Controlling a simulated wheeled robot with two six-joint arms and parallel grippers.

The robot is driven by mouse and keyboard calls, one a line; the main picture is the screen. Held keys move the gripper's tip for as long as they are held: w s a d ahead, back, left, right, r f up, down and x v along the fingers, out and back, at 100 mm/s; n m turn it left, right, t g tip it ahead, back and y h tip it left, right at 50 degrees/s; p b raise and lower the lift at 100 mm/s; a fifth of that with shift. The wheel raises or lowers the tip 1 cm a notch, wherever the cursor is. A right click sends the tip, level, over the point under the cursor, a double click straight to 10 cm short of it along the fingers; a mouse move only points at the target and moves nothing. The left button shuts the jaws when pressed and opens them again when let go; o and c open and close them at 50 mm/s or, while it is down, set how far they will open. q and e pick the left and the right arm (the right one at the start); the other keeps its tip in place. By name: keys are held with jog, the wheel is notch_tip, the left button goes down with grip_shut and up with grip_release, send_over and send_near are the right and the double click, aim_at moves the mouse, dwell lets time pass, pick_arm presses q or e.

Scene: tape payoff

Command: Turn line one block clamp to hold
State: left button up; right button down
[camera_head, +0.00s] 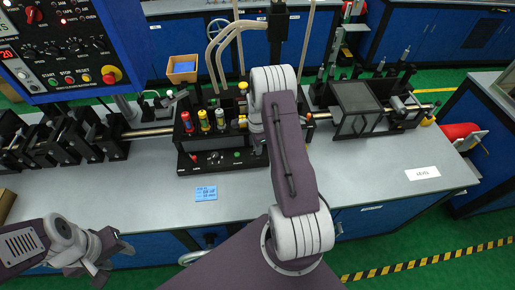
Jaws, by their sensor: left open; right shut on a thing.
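My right gripper (258,141) is at the right part of this block, mostly hidden by my own wrist. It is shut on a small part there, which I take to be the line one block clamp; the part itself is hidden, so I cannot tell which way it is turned. My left gripper (106,255) is open and empty, low at the left, apart from the block, near the bench's front edge.
A control panel (70,45) is at the upper left. Black roller stands (65,137) and a dark framed box (357,105) flank the block along a metal rod. A blue card (206,193) and a white label (422,173) lie on the otherwise clear grey bench front.

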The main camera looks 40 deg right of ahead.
jog(key=n, duration=0.4)
jog(key=shift+n+b, duration=0.3)
jog(key=shift+b, duration=0.05)
jog(key=n, duration=0.3)
jog(key=shift+n, duration=0.3)
jog(key=n, duration=0.3)
jog(key=shift+n+b, duration=0.3)
jog(key=shift+b, duration=0.1)
jog(key=shift+n, duration=1.7)
jog(key=shift+w, duration=0.1)
jog(key=c, duration=1.5)
grip_release()
jog(key=shift+r, duration=0.15)
